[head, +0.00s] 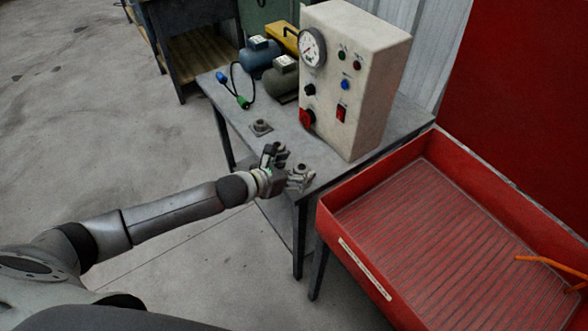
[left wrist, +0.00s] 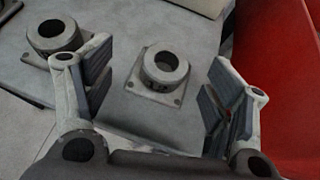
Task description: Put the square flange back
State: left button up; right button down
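Two grey flanges with square base plates and round, hollow collars are on the grey table. One flange (left wrist: 160,75) lies flat between and beyond the open fingers of my left gripper (left wrist: 155,85) in the left wrist view, with no finger seen touching it. The other flange (left wrist: 55,37) is to its left, partly hidden by a finger; in the head view it is the flange (head: 261,127) near the table's left edge. In the head view my left gripper (head: 286,168) is over the table's front corner and largely hides the nearer flange. My right gripper is not in view.
A grey table (head: 240,105) carries a cream control box (head: 360,80), a blue motor (head: 260,55), a dark motor (head: 284,80) and a cable with a green plug (head: 243,102). A red ribbed tray (head: 430,230) stands close on the right, with an orange object (head: 545,262) in it.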

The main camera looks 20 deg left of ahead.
pick_arm(q)
jog(key=shift+r, duration=0.25)
jog(key=v, duration=1.2)
jog(key=shift+b, duration=0.45)
jog(key=shift+f, duration=0.1)
